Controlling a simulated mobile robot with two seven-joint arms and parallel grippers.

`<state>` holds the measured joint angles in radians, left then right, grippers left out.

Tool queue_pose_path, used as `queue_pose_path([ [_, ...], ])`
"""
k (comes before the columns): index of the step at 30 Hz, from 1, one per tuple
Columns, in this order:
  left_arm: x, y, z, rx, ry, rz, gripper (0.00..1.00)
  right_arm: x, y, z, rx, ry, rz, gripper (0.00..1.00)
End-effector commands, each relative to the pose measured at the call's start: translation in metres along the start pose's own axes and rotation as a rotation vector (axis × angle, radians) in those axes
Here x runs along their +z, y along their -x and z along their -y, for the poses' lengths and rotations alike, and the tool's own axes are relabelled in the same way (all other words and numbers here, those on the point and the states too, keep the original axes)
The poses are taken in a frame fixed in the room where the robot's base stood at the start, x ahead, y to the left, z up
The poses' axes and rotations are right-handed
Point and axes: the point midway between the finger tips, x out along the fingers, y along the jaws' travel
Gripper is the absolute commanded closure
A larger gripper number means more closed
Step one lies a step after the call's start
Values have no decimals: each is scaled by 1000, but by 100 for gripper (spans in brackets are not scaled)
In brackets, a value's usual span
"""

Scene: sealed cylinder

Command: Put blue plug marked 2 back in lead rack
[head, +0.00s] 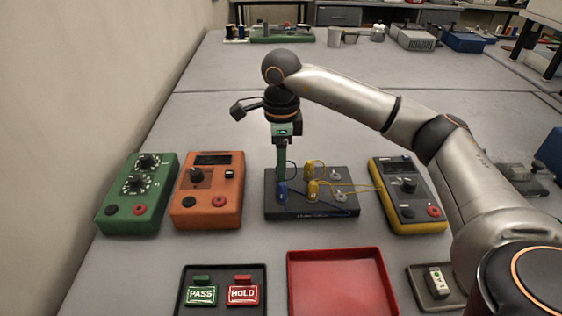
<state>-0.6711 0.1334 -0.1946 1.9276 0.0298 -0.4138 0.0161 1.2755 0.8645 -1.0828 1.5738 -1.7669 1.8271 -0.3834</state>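A blue plug (282,192) stands upright at the left of a dark box (310,208) in the middle of the table. A thin blue lead curves beside it. Any number on the plug is too small to read. My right gripper (282,176) points straight down at the blue plug, its fingertips at or just above the plug's top. The fingers show as one narrow strip, so whether they grip the plug is unclear. I cannot make out which thing is the lead rack. My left gripper is not in view.
Two yellow plugs (313,190) with leads stand close right of the blue plug. A green box (137,195), an orange meter (208,192) and a yellow meter (407,196) flank the dark box. A red tray (342,283) lies in front. The table behind is mostly clear.

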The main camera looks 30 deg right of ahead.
Motion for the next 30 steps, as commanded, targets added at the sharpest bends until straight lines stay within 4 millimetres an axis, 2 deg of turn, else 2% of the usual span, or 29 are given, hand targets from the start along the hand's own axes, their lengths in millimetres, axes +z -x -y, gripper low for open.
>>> queue_pose_path([
  [10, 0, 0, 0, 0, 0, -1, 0, 0, 0, 0, 0, 0, 0, 38],
  [13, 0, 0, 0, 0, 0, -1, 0, 0, 9, 1, -2, 0, 2, 38],
  [17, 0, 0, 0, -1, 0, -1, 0, 1, 31, 1, -4, 0, 4, 38],
  [25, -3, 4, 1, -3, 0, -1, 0, 0, 94, 1, -4, -1, 3, 38],
  [30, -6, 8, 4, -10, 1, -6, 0, 0, 117, 0, -2, -1, 0, 38],
])
